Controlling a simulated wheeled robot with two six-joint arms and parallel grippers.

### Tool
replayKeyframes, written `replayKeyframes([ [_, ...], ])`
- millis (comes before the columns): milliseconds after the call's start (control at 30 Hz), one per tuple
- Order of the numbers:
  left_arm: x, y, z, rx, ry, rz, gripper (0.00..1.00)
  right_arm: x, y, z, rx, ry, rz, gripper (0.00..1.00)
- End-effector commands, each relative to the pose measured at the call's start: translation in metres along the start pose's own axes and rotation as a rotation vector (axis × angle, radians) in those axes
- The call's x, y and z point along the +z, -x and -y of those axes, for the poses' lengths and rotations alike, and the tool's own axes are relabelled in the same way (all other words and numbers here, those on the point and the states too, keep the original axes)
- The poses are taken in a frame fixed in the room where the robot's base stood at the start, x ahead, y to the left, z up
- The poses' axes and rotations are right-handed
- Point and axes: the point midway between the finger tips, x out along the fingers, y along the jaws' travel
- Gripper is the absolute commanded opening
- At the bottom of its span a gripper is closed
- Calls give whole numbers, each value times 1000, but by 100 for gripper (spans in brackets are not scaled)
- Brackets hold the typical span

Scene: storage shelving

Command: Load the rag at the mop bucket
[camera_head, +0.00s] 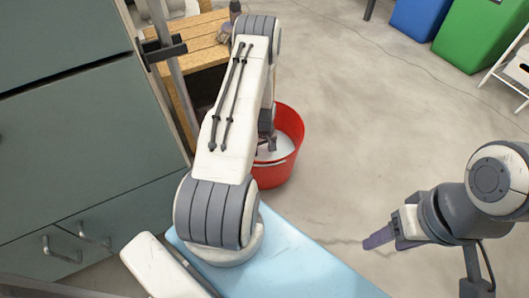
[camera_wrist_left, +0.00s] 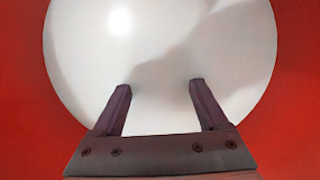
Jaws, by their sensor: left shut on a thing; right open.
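The red mop bucket (camera_head: 272,178) stands on the floor beyond my left arm, with a white round surface (camera_head: 283,147) inside. In the left wrist view the red bucket wall (camera_wrist_left: 297,100) surrounds this white disc (camera_wrist_left: 160,50). My left gripper (camera_head: 267,145) reaches down over the bucket, partly hidden by its arm. In the wrist view its two dark fingers (camera_wrist_left: 160,95) stand apart in front of the white disc, and what they hold cannot be made out. I cannot pick out a rag. My right gripper (camera_head: 368,242) is open and empty at the right, above the floor.
Grey-green cabinets (camera_head: 75,130) fill the left. A wooden rack (camera_head: 195,45) stands behind my left arm. A light blue surface (camera_head: 300,265) lies in front. Blue (camera_head: 418,15) and green (camera_head: 475,35) bins and a white step stool (camera_head: 515,70) stand at the far right. The middle floor is clear.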

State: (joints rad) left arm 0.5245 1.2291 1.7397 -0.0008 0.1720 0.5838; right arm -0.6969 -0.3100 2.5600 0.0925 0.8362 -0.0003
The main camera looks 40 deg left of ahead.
Motion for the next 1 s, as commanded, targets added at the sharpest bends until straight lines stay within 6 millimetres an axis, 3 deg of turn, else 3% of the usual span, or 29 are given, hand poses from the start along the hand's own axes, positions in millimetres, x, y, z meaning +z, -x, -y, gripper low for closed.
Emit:
replayKeyframes([
  [1000,0,-8,0,0,0,0,32,0,-5,0,0,0,0,59],
])
